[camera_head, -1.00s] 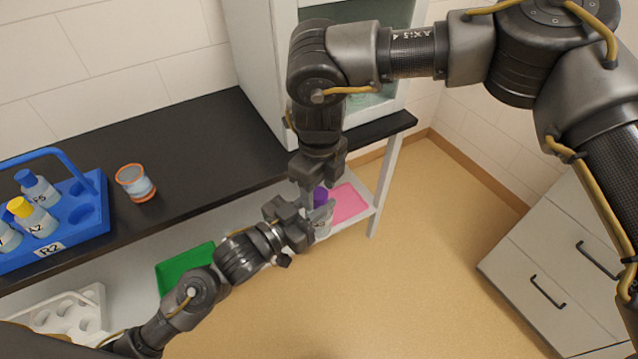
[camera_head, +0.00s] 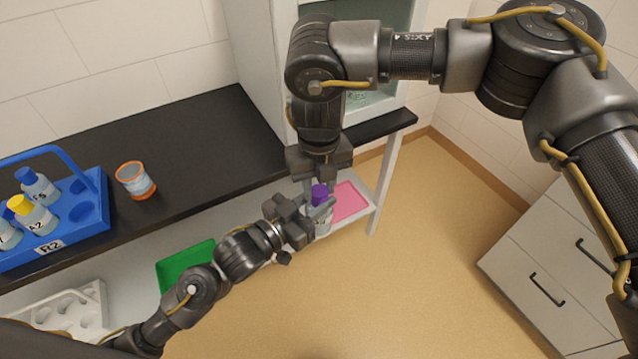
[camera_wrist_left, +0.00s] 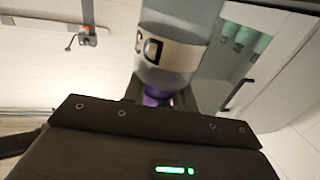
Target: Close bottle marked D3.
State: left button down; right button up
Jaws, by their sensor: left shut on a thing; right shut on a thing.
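The bottle marked D3 (camera_head: 323,224) is pale with a white label; in the left wrist view the bottle (camera_wrist_left: 178,45) fills the upper middle and its label reads upside down. My left gripper (camera_head: 318,210) is shut on the bottle and holds it in the air in front of the bench. A purple cap (camera_head: 319,192) is at the bottle's top, and its purple also shows in the left wrist view (camera_wrist_left: 158,94). My right gripper (camera_head: 321,184) comes from above and is shut on the cap. The fingers hide whether the cap sits fully down.
A blue rack marked R2 (camera_head: 93,226) with several bottles and an orange-rimmed jar (camera_head: 135,181) stand on the black bench (camera_head: 200,140). Below are a green tray (camera_head: 180,268), a pink tray (camera_head: 350,203) and a white rack (camera_head: 95,293). Drawers (camera_head: 560,270) stand right; open floor lies between.

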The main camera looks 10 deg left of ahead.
jog(key=o, duration=1.1)
jog(key=shift+c, duration=0.2)
jog(key=shift+r, duration=0.15)
jog(key=shift+r, duration=2.2)
jog(key=shift+o, duration=0.5)
jog(key=o, duration=0.5)
